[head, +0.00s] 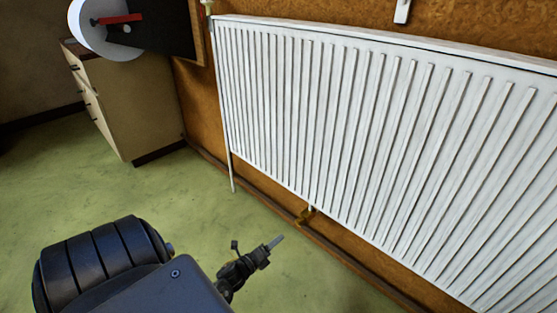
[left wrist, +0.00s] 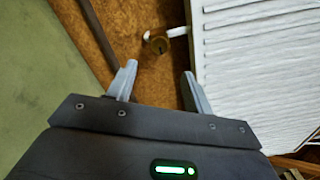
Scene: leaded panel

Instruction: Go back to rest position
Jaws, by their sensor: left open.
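My left gripper (head: 256,243) shows at the lower middle of the head view, past my dark arm, above the green floor and in front of the wall with the radiator. In the left wrist view its two grey fingers (left wrist: 158,72) stand apart with nothing between them. Beyond the fingertips there is a small brass fitting (left wrist: 159,45) low on the brown wall, apart from the gripper. My right gripper shows in neither view.
A large white ribbed radiator (head: 330,110) fills the wall on the right. A pipe (head: 262,195) runs along the wall's foot. A drawer cabinet (head: 135,105) stands at the upper left, with a white round object (head: 88,35) above it. The green floor (head: 100,190) between is clear.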

